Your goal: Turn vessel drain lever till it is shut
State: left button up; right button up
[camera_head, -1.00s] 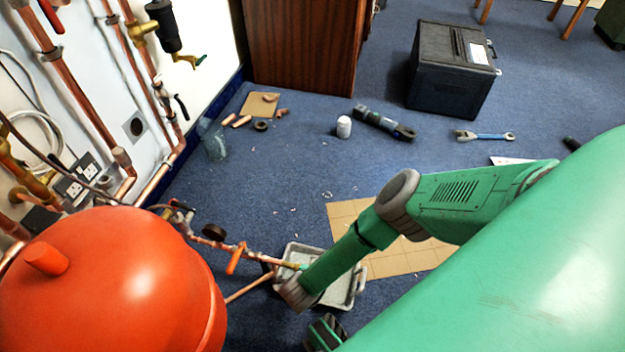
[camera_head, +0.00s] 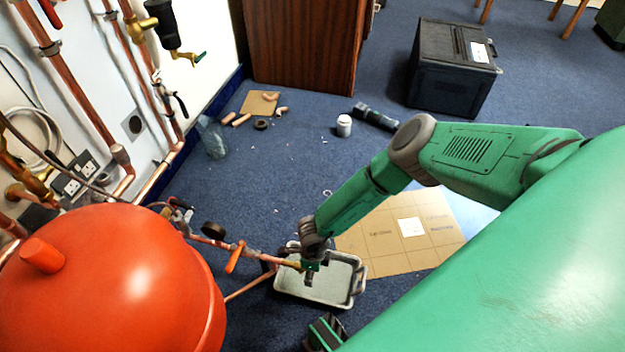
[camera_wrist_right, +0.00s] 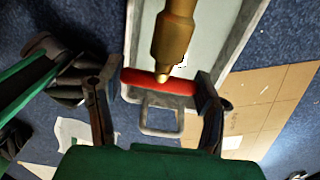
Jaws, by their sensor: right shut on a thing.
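The vessel (camera_head: 120,270) is a large red-orange tank at the lower left of the head view. A copper pipe runs from beside it to the right and ends over a grey tray (camera_head: 337,294). In the right wrist view a brass valve end (camera_wrist_right: 175,38) points down the picture, with a red lever bar (camera_wrist_right: 150,82) lying crosswise at its tip. My right gripper (camera_wrist_right: 158,95) has a finger at each end of this bar and is shut on it. In the head view my right gripper (camera_head: 310,270) hangs at the pipe end, mostly hiding the valve.
An orange lever (camera_head: 236,257) sits on the same pipe, left of my gripper. A cardboard sheet (camera_head: 385,265) lies right of the tray. A white can (camera_head: 344,126), pipe offcuts and a black case (camera_head: 450,75) are farther back. Pipes line the left wall.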

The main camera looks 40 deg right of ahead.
jog(key=shift+d, duration=0.15)
dwell(0.3)
jog(key=o, duration=1.2)
jog(key=shift+c, duration=0.2)
jog(key=shift+r, duration=0.4)
notch_tip(320, 180, up, 11)
jog(key=shift+w+d, duration=0.2)
jog(key=shift+d, duration=0.05)
